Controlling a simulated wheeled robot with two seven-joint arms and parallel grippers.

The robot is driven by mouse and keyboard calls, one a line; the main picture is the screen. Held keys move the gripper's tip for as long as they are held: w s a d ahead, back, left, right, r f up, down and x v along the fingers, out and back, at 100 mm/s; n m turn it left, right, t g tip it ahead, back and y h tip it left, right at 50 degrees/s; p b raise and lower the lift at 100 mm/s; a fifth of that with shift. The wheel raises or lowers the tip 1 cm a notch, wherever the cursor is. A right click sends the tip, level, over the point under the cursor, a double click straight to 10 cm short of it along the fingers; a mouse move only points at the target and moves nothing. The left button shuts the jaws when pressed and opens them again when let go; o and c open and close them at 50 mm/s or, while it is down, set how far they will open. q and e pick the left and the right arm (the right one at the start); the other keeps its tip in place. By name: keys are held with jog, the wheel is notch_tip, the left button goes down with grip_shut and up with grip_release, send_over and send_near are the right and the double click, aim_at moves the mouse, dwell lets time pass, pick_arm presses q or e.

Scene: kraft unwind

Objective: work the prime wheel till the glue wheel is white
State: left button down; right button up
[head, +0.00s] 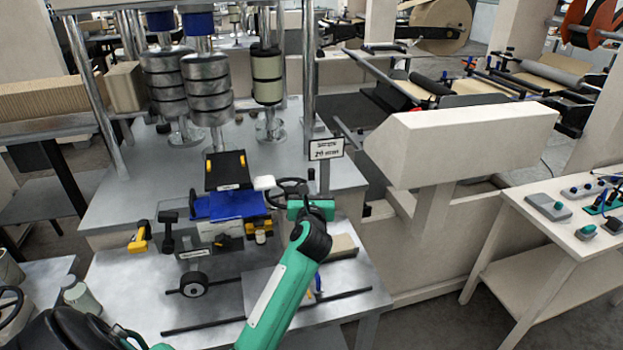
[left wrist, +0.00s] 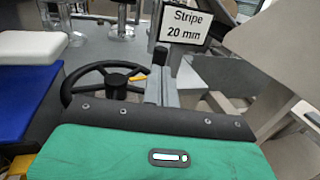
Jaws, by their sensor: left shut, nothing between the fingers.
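A black spoked handwheel (head: 291,190), which may be the prime wheel, stands at the right of the blue machine unit. It also shows in the left wrist view (left wrist: 82,82), with a small yellow-orange piece behind its rim. My left gripper (head: 307,192) is shut and empty at the wheel's right side. In the left wrist view its grey fingers (left wrist: 161,84) overlap the right part of the rim; I cannot tell whether they touch it. A white rounded piece (head: 264,183) sits at the blue unit's corner. I cannot tell which part is the glue wheel. My right gripper is not in view.
A sign reading "Stripe 20 mm" (left wrist: 185,22) stands just behind the wheel. A large beige machine housing (head: 460,140) is close on the right. Steel rollers (head: 207,88) stand behind. A yellow-handled tool (head: 140,237) lies left of the blue unit (head: 228,206).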

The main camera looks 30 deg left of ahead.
aim_at(311, 177)
pick_arm(q)
jog(key=shift+p+x, duration=0.3)
jog(key=shift+x, duration=1.15)
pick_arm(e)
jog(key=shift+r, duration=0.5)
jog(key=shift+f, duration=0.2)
